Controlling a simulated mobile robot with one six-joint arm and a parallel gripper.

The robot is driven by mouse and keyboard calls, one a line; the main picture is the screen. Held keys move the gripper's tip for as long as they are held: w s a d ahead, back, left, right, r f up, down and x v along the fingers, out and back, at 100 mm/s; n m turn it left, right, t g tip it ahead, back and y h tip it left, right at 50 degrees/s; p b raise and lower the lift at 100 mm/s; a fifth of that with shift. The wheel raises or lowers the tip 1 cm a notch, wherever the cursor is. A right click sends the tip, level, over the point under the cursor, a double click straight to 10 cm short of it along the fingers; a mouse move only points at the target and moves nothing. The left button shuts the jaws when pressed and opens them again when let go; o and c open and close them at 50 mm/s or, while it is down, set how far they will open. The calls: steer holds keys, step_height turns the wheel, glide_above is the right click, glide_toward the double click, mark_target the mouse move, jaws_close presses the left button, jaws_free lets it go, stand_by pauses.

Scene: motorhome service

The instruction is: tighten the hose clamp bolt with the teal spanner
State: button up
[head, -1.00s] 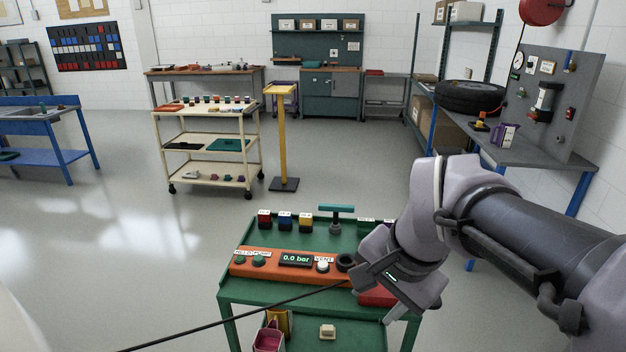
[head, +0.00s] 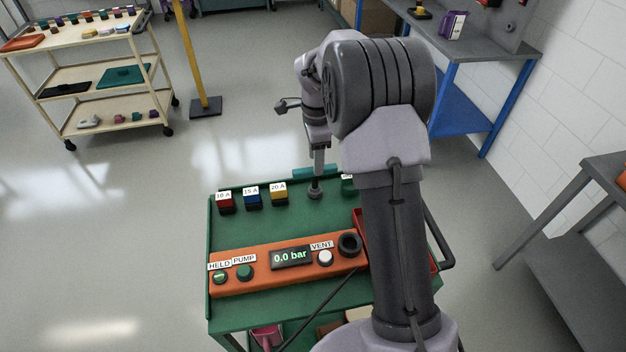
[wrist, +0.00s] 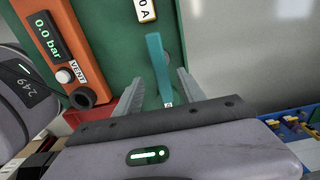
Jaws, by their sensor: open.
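The teal spanner (head: 302,173) is a straight bar on top of a short grey post (head: 315,190) at the back of the green cart's top. In the wrist view the teal bar (wrist: 156,58) runs lengthwise between the two fingers. My gripper (wrist: 161,76) is open, with a finger on each side of the bar and gaps visible beside it. In the head view my gripper (head: 318,164) points down over the bar, and my arm covers the cart's right part. I cannot pick out the hose clamp bolt in either view.
An orange panel (head: 220,286) with a 0.0 bar display, buttons and a black ring (head: 349,244) lies along the cart's front. Red, blue (head: 252,198) and yellow blocks stand left of the post. A red tray (head: 360,224) is partly behind my arm.

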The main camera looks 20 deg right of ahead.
mark_target(315, 187)
step_height(315, 187, down, 8)
steer(key=b, duration=0.3)
steer(key=shift+w+r, duration=0.15)
steer(key=shift+r, duration=0.15)
jaws_close()
